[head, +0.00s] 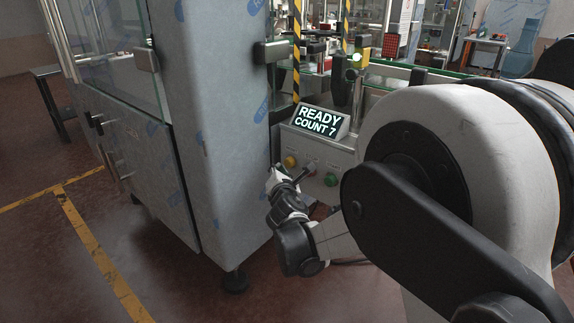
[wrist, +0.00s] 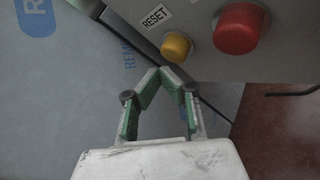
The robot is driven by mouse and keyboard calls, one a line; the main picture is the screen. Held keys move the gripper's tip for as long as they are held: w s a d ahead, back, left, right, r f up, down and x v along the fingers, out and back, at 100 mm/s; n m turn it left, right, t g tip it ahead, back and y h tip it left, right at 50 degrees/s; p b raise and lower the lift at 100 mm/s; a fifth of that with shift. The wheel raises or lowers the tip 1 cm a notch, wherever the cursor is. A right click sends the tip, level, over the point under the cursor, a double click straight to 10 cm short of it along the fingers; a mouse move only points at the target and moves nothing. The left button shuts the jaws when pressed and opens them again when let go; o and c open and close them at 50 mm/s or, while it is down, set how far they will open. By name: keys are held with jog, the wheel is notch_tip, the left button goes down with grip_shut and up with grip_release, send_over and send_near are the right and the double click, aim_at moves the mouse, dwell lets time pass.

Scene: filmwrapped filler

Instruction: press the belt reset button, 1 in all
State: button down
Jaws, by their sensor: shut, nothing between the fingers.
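The yellow button (wrist: 176,46) sits on a grey panel with a RESET label (wrist: 156,17) beside it in the wrist view. It also shows in the head view (head: 290,161), on the control box front below the display. My gripper (wrist: 160,73) is shut and empty, its green-padded fingers meeting at the tips just below the yellow button in the wrist picture. A gap shows between the tips and the button; its depth is hard to tell. In the head view my gripper (head: 276,170) is small and close to the box, left of and below the yellow button.
A larger red button (wrist: 240,28) is right of the yellow one. A green button (head: 331,179) is farther right on the control box (head: 345,158). The display (head: 318,121) reads READY COUNT 7. A film-wrapped machine cabinet (head: 215,110) stands close on the left.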

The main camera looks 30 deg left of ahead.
dwell(0.4)
jog(key=shift+w, duration=0.4)
jog(key=shift+w+d, duration=0.1)
jog(key=shift+w, duration=0.75)
dwell(1.1)
jog(key=shift+s, duration=0.15)
jog(key=shift+s+b, duration=0.4)
jog(key=shift+s, duration=0.7)
jog(key=shift+s+a+b, duration=0.15)
jog(key=shift+s+a, duration=0.05)
jog(key=shift+s, duration=1.05)
jog(key=shift+s+a+b, duration=0.15)
jog(key=shift+s, duration=1.1)
